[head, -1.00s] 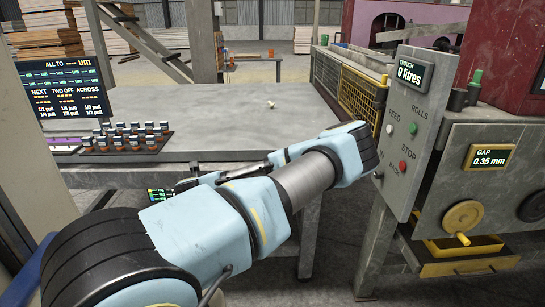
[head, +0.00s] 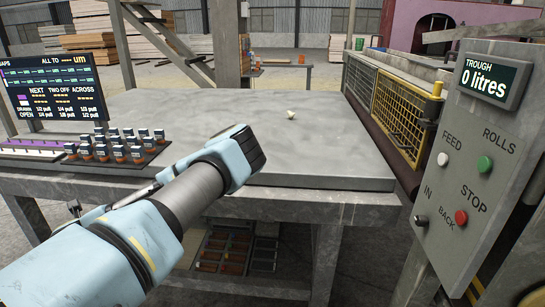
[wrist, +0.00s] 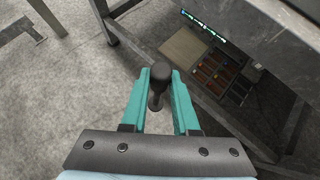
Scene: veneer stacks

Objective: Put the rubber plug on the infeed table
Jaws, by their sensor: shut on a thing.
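The rubber plug (wrist: 159,82) is a dark, rounded-headed piece in the wrist view, upright between the teal fingers of my gripper (wrist: 158,92). My gripper is shut on it. In the wrist view the plug is over the concrete floor, out in front of the table's edge. The infeed table (head: 340,150) is the wide grey-topped table in the head view. My arm reaches across its front edge in that view, and its fingers and the plug are hidden there.
A small pale object (head: 291,115) lies on the tabletop. A rack of small dark-capped bottles (head: 115,148) and a display board (head: 55,90) stand at the left. The control panel (head: 465,170) and yellow mesh guard (head: 400,110) are at right. The middle of the top is clear.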

